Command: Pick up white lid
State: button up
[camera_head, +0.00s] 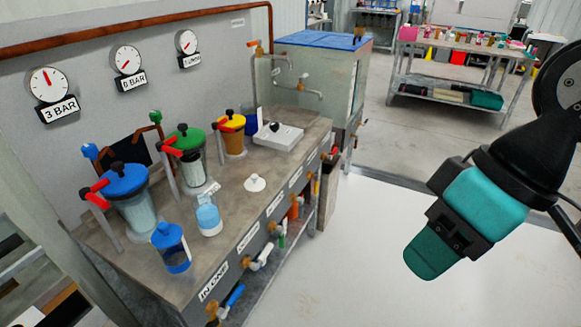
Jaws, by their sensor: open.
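A small white lid (255,183) with a knob on top lies on the grey bench top (235,210), near the bench's front edge. Nothing covers it. My gripper (432,257) is at the right, in front of the bench and well apart from the lid. It points down and to the left, with a teal body and black parts. I see nothing held in it. The gap between its fingers is hard to see from this side. It is open.
Canisters with blue (123,180), green (184,140) and yellow (232,122) tops stand at the back of the bench. A blue-lidded jar (170,247) and a light blue bottle (209,217) stand left of the lid. A white device (278,136) lies behind it. Valves line the front.

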aim_at(255, 183)
jog(key=u, duration=0.2)
jog(key=i, duration=1.2)
jog(key=u, duration=0.7)
